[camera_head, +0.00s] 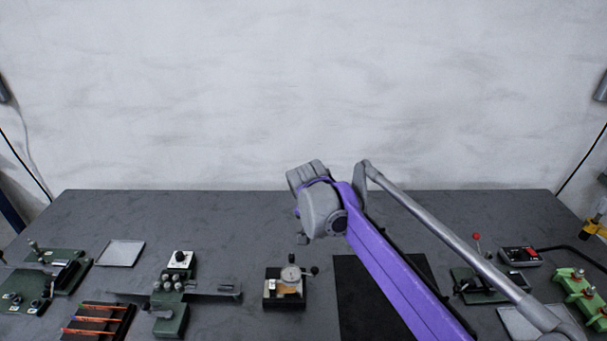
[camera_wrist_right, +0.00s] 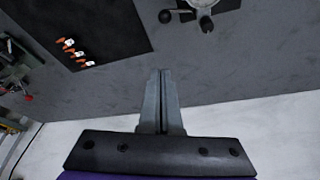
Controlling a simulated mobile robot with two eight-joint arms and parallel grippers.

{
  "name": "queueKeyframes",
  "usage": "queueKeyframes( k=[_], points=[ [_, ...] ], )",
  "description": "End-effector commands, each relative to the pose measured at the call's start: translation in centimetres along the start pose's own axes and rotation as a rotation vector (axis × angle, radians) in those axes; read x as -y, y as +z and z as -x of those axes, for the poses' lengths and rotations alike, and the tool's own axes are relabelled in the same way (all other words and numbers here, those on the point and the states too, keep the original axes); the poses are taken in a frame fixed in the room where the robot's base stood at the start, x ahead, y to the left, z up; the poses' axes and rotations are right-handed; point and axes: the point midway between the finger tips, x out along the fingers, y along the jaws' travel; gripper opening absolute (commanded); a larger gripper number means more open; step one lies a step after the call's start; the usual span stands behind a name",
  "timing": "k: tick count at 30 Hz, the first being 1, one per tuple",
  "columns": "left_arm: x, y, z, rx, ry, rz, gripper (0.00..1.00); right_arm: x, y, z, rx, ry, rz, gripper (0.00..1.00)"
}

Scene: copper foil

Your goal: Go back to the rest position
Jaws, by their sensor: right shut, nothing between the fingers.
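My right arm (camera_head: 385,252) reaches in from the lower right, over the table, with its wrist above the table's rear middle. In the right wrist view my right gripper (camera_wrist_right: 167,74) is shut, its two fingers together with nothing between them. It is above bare grey table near the wall side, apart from everything. In the head view its fingers cannot be made out clearly. My left gripper is in neither view.
A small device with a round dial (camera_head: 290,275) stands front centre. A black mat (camera_head: 358,290) with small orange-and-white pieces (camera_wrist_right: 79,54) lies right of it, partly behind my arm. Green fixtures (camera_head: 172,312) stand left, others right (camera_head: 580,292). The table's rear (camera_head: 180,212) is clear.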

Motion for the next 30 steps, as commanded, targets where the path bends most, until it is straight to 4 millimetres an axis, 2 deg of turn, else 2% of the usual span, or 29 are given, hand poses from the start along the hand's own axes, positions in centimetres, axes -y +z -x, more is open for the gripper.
queueKeyframes(
  k=[4, 8, 14, 21, 25, 30],
  points=[
    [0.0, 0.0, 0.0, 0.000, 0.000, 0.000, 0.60, -1.2, 0.6, 0.4, 0.000, -0.009, 0.016, 0.00],
    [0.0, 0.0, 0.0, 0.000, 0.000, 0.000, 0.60, -4.4, 2.8, 1.4, -0.002, -0.036, 0.069, 0.00],
    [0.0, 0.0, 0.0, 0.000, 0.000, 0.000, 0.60, -10.9, 8.8, 2.3, -0.020, -0.096, 0.188, 0.00],
    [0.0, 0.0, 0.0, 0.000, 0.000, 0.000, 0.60, -17.5, 17.7, 1.0, -0.067, -0.158, 0.327, 0.00],
    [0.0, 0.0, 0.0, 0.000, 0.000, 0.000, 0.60, -19.9, 21.8, -0.4, -0.095, -0.180, 0.387, 0.00],
    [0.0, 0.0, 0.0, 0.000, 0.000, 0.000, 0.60, -21.4, 24.8, -1.7, -0.118, -0.195, 0.433, 0.00]
  ],
)
